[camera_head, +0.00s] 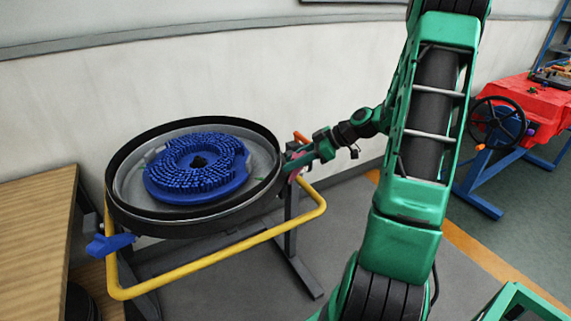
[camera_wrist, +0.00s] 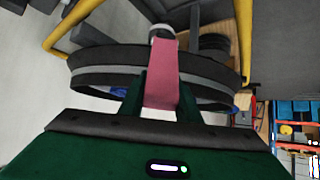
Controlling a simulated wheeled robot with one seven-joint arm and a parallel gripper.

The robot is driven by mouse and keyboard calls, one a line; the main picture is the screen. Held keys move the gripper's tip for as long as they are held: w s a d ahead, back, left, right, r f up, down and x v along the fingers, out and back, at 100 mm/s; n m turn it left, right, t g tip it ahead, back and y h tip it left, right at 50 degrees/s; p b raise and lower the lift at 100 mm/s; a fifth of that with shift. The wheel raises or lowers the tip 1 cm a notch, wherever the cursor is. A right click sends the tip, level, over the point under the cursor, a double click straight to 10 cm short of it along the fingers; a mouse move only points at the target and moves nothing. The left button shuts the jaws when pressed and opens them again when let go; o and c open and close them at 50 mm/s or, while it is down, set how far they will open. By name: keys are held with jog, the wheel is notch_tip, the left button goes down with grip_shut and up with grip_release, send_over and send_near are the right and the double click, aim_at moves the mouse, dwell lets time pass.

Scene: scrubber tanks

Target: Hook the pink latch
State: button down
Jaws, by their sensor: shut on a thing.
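The pink latch (camera_wrist: 163,72) is a flat pink strip standing between my gripper's two dark green fingers in the wrist view. My gripper (camera_wrist: 161,98) is shut on it, at the side of the round tank. The latch's far end meets a pale round part near the tank's rim. In the head view my gripper (camera_head: 290,165) is at the right side of the tank (camera_head: 118,208), and only a little pink (camera_head: 296,174) shows beside it. The tank has a black rim and a blue bristled brush disc (camera_head: 180,185) inside. How the latch meets its catch is hidden.
A yellow tubular frame (camera_head: 230,245) runs around the tank. A blue clamp-like part (camera_head: 108,244) is at the tank's lower left. A wooden bench (camera_head: 35,215) stands at the left. A red table (camera_head: 530,100) with a black handwheel (camera_head: 497,122) is at the right.

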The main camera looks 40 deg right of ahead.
jog(key=shift+w, duration=0.1)
jog(key=c, duration=1.3)
grip_release()
jog(key=shift+c, duration=0.2)
jog(key=v, duration=1)
jog(key=shift+d+r, duration=0.2)
jog(key=shift+d, duration=0.05)
